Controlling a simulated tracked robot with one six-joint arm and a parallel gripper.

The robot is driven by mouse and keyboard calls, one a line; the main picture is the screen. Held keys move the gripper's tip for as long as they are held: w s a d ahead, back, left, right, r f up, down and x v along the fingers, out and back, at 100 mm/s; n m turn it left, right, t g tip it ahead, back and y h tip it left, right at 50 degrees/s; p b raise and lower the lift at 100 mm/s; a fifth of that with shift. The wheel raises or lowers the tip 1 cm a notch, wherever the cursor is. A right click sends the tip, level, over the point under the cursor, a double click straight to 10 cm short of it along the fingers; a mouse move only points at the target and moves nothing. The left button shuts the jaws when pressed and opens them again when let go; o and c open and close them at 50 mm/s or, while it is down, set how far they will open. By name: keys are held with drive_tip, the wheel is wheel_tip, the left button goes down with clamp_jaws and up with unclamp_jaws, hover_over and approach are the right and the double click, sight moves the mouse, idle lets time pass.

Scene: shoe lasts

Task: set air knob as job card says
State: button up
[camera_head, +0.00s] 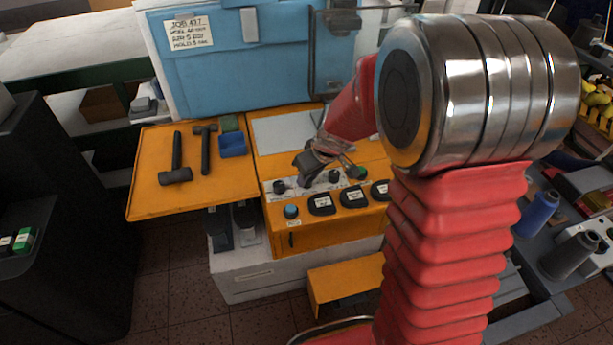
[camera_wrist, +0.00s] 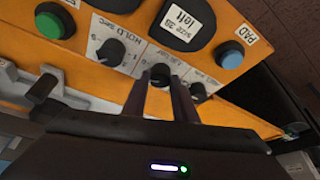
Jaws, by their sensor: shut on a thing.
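The orange control panel (camera_head: 325,232) has three black knobs in a row. My gripper (camera_head: 308,163) reaches down over the middle one. In the wrist view my gripper (camera_wrist: 160,84) is shut on this middle black knob (camera_wrist: 160,71), one finger on each side. The fingers hide part of its scale, and I cannot read its label or setting. The knob marked HOLD SEC (camera_wrist: 110,52) and another knob (camera_wrist: 198,91) stand on either side. The job card (camera_head: 188,33) is on the blue cabinet; it seems to read JOB 437, but its smaller lines are unclear.
A green button (camera_wrist: 54,20) and a blue button (camera_wrist: 229,55) flank the knobs. Black pads (camera_head: 353,197) line the panel's front. Hammers (camera_head: 176,160) and a blue tray (camera_head: 232,145) lie on the orange side shelf (camera_head: 150,195). My red arm hides the panel's right side.

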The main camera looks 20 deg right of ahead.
drive_tip(key=shift+d+n+g+y, duration=0.15)
drive_tip(key=shift+n+g+y, duration=0.35)
drive_tip(key=shift+n, duration=1.6)
drive_tip(key=o, duration=1)
drive_tip(key=shift+o, duration=0.2)
drive_tip(key=v, duration=1.3)
drive_tip(key=shift+d+r, duration=0.2)
drive_tip(key=shift+d, duration=0.1)
drive_tip(key=shift+s, duration=0.15)
